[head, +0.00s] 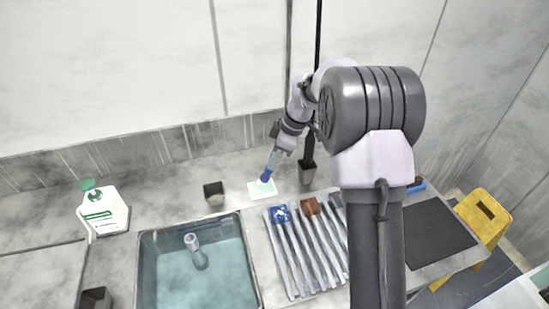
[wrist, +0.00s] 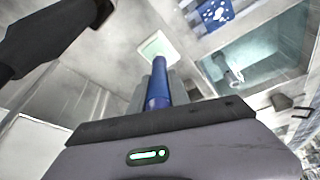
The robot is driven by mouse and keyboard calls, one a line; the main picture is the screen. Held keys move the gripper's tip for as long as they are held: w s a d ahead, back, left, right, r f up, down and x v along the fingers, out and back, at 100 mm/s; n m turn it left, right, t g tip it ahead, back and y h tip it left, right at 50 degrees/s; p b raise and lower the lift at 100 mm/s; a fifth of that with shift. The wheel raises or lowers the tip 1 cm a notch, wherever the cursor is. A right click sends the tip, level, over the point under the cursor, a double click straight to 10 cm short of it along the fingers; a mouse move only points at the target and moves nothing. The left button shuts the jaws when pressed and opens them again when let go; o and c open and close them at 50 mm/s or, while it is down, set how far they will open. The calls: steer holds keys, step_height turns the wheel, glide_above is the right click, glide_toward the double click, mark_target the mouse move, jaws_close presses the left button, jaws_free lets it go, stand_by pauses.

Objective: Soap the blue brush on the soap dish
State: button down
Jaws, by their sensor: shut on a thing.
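My gripper (head: 273,161) reaches down to the counter behind the sink and is shut on the blue brush (head: 266,176). In the wrist view the blue brush (wrist: 157,93) sits between the grey fingers and points away from the wrist. The soap dish (head: 261,190) is a small pale square with a light green surface, flat on the counter. The brush's lower end overlaps the dish in the head view; I cannot tell whether it touches. The dish also shows just beyond the brush in the wrist view (wrist: 158,48).
A water-filled sink (head: 148,238) lies front left of the dish. A slatted rack (head: 300,262) with blue and brown blocks stands in front. Dark cups (head: 213,193) (head: 307,172) flank the dish. A white bottle (head: 104,212) is at left, a dark mat (head: 436,236) at right.

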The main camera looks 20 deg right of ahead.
step_height(320, 180, up, 7)
steer(key=p, duration=0.5)
steer(key=shift+p, duration=0.3)
